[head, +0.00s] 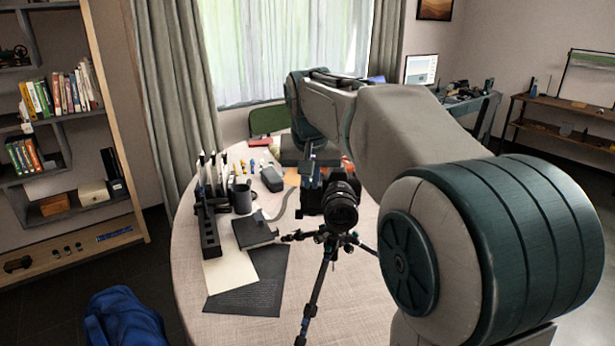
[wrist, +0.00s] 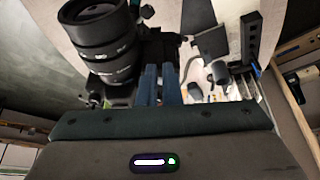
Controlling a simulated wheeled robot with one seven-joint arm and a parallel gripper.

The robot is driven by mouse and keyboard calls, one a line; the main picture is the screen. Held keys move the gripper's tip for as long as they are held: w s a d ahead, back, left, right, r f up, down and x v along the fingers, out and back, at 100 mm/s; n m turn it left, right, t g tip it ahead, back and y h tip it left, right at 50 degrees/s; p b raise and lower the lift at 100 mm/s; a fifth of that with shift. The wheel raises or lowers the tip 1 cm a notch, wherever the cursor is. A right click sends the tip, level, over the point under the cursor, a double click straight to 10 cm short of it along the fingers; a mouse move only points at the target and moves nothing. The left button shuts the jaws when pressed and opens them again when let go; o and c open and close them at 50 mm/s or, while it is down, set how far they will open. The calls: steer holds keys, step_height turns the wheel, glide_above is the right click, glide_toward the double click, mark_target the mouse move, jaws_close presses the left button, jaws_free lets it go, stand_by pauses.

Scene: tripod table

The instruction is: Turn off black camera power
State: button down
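The black camera (head: 340,206) sits on a tripod (head: 318,275) at the near edge of the round table, its lens facing my head camera. In the wrist view, its large lens (wrist: 98,40) fills the upper left. My gripper (head: 309,182) is pointed down at the left side of the camera body, close to its top. The power control is not discernible.
A bookshelf (head: 125,170) stands left. A blue bag (head: 125,318) lies on the floor.

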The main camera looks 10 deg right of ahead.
steer(key=c, duration=1.6)
jaws_free()
steer(key=p+v, duration=0.1)
steer(key=v, duration=1.3)
steer(key=shift+a+f, duration=0.1)
steer(key=shift+f, duration=0.1)
